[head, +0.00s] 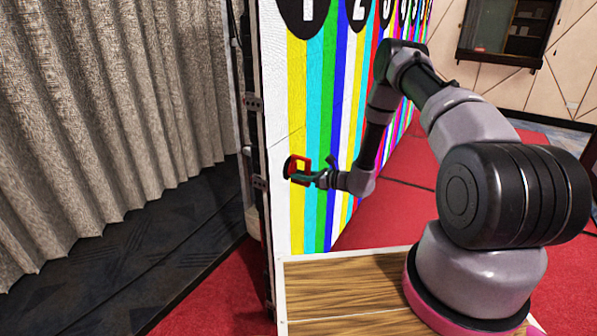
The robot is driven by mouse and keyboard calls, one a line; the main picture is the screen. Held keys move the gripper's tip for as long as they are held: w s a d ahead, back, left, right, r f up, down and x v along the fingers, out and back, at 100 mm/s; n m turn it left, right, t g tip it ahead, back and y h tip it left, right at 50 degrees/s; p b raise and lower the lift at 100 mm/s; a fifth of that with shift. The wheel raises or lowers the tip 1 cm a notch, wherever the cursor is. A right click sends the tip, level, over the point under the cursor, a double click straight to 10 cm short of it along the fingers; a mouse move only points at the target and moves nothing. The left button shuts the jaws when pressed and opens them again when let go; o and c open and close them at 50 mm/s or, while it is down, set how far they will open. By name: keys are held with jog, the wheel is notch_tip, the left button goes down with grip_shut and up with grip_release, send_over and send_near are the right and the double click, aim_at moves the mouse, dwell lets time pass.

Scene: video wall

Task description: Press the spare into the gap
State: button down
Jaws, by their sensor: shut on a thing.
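My gripper (310,177) is at the end of my arm, close in front of the left part of the video wall (297,80). It is shut on a small red piece (303,162) with a dark part at its left side. The piece looks like an open frame, and I cannot tell if it is the spare. It overlaps the yellow and cyan stripes in the picture. I cannot tell whether it touches the wall. I cannot make out a gap in the wall; my arm hides part of the wall.
The wall shows coloured stripes with numbers in black circles along its top. A grey curtain (100,120) hangs at left. A wooden-topped platform (340,285) lies below, by my arm's base. Red carpet (405,210) runs along the wall. A dark framed panel (508,30) is at the back right.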

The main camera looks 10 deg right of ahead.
jog(key=shift+s+d+f, duration=0.1)
jog(key=shift+d+f, duration=0.05)
jog(key=shift+f, duration=0.05)
jog(key=shift+v, duration=0.85)
jog(key=f+v, duration=0.1)
jog(key=v, duration=0.5)
dwell(1.0)
jog(key=c, duration=1.2)
grip_release()
jog(key=shift+c, duration=0.2)
grip_shut()
